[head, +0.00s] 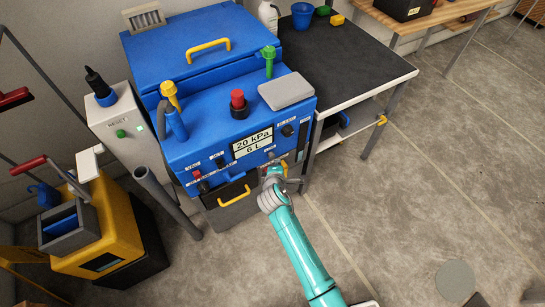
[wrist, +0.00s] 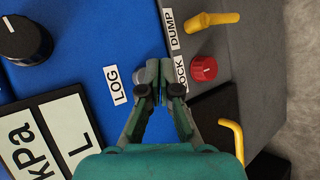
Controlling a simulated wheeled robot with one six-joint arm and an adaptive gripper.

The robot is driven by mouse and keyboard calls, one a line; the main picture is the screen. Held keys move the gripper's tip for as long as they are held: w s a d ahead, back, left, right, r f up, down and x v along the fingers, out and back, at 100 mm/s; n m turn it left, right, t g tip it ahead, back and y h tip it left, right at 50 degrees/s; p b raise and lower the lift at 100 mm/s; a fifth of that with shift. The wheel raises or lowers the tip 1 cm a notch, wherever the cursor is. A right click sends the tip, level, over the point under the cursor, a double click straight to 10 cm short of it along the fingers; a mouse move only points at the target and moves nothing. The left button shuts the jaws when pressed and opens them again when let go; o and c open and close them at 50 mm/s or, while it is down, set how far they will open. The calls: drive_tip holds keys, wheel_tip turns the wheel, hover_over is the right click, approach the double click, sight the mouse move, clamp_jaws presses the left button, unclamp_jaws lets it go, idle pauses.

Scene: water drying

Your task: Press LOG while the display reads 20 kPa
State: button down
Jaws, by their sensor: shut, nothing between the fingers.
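The display (head: 252,142) on the blue machine's sloped front reads 20 kPa, with 6 L below it. Part of the display (wrist: 42,137) also shows in the wrist view, with "kPa" and "L" visible. The LOG label (wrist: 115,86) lies just left of my fingertips in the wrist view. A small greyish round part (wrist: 139,77) beside that label, probably the LOG button, is partly hidden by my left finger. My gripper (wrist: 163,68) is shut and empty, its tips over the panel edge. In the head view my gripper (head: 275,168) is just below the display's right side. I cannot tell whether it touches the button.
A red knob (wrist: 203,68) and a yellow DUMP handle (wrist: 212,21) are close right of my fingers. A black knob (wrist: 24,40) is at upper left. A red-topped button (head: 238,103) stands above the display. The floor (head: 400,200) at right is largely clear.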

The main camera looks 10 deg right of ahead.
drive_tip(key=shift+w, duration=0.2)
drive_tip(key=shift+w+a, duration=0.1)
drive_tip(key=shift+w, duration=0.1)
drive_tip(key=shift+w+a, duration=0.2)
drive_tip(key=shift+w, duration=0.3)
idle(0.8)
drive_tip(key=shift+s, duration=0.2)
drive_tip(key=shift+s+d, duration=0.3)
drive_tip(key=shift+s, duration=0.4)
drive_tip(key=shift+s+d, duration=0.25)
drive_tip(key=shift+s, duration=0.55)
drive_tip(key=shift+s+d, duration=0.25)
drive_tip(key=shift+s, duration=0.55)
drive_tip(key=shift+s+d, duration=0.25)
drive_tip(key=shift+s, duration=0.55)
